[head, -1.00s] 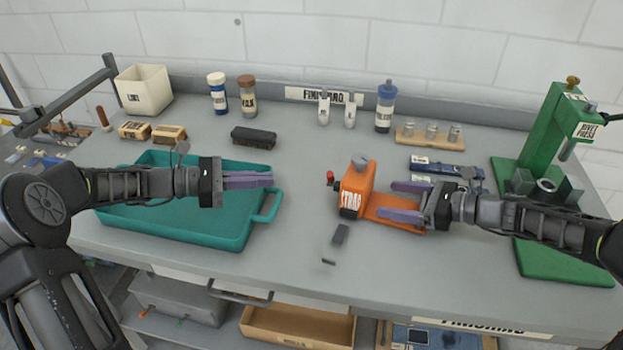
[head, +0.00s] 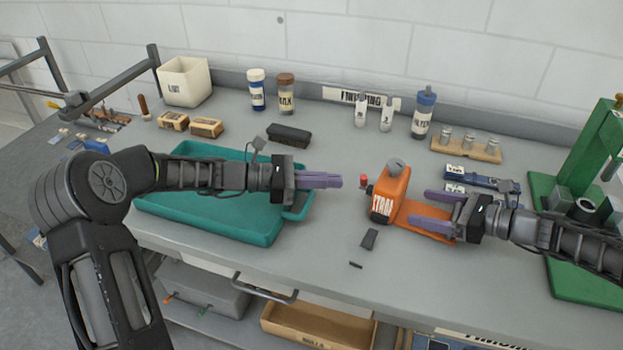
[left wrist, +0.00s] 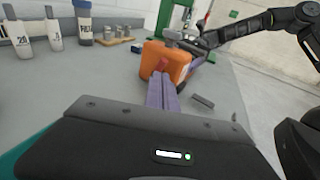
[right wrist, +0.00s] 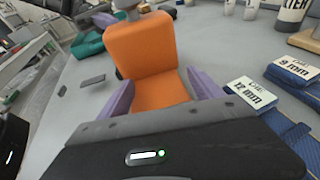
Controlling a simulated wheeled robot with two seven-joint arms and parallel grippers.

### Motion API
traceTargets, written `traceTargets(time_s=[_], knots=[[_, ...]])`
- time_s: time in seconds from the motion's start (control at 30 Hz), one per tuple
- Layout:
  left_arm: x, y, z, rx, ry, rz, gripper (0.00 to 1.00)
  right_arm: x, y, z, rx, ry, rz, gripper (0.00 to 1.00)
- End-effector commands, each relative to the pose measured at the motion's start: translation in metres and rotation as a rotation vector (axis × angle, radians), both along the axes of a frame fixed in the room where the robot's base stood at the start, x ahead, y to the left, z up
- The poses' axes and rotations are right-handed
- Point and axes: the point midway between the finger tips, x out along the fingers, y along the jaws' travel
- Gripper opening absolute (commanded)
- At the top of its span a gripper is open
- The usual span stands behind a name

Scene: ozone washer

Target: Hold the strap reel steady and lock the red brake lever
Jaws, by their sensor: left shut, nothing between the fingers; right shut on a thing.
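The orange strap reel (head: 391,188) stands upright on the bench, with a grey knob on top and a long orange base plate. Its small red brake lever (head: 364,181) sticks out on the left side. My right gripper (head: 424,207) is shut on the reel's base, one purple finger along each side; the right wrist view shows the orange base (right wrist: 160,92) between them. My left gripper (head: 340,181) is shut and empty, its fingertips a short gap left of the lever. In the left wrist view, its fingers point at the reel (left wrist: 172,62) and partly cover the lever area.
A teal tray (head: 262,238) lies under my left arm. A small dark block (head: 370,239) lies in front of the reel. Blue packs (head: 482,178) and the green rivet press (head: 570,180) are at the right. Bottles and a brush (head: 289,135) stand behind.

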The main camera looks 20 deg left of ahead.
Motion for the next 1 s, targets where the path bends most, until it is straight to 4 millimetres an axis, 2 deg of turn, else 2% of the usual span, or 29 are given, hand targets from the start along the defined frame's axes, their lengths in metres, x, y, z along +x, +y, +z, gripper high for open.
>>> traceTargets(time_s=[0.1, 0.3, 1.0], knots=[[0.007, -0.018, -0.002, -0.002, -0.001, -0.002, 0.00, 0.000, 0.000, 0.000, 0.000, 0.000, 0.000, 0.53], [0.013, -0.031, -0.004, 0.000, -0.001, 0.000, 0.00, 0.000, 0.000, 0.000, 0.000, 0.000, -0.001, 0.53], [0.015, -0.032, -0.002, 0.008, 0.043, -0.001, 0.00, 0.000, 0.000, 0.000, 0.000, 0.000, -0.001, 0.53]])
